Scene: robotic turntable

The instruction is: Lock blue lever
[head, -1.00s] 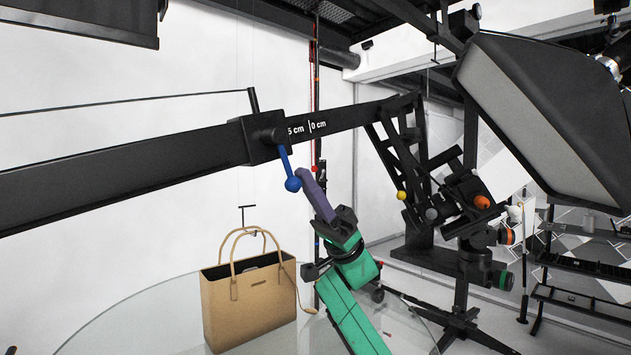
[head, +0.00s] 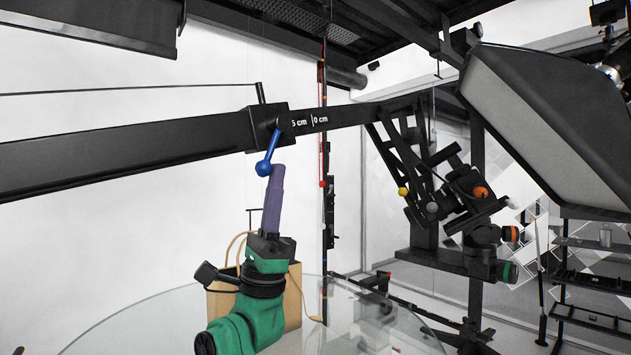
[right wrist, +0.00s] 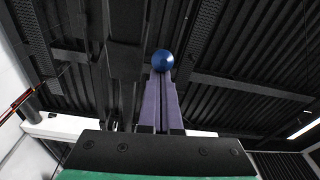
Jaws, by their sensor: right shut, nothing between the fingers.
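The blue lever (head: 268,154) hangs from the black clamp block (head: 268,121) on the long black boom. Its ball end points down and slightly left. My right gripper (head: 275,169) has purple fingers, shut and empty, pointing up. Its tips are right beside the lever's ball in the head view. In the right wrist view the blue ball (right wrist: 163,61) shows just beyond the tips of the shut fingers (right wrist: 161,75). I cannot tell whether they touch. My left gripper is not in view.
A tan handbag (head: 292,300) stands on the glass turntable (head: 345,318), partly hidden behind my right arm. A black camera mount with a yellow knob (head: 403,191) and an orange knob (head: 480,192) is on the right. A large softbox (head: 560,130) hangs at upper right.

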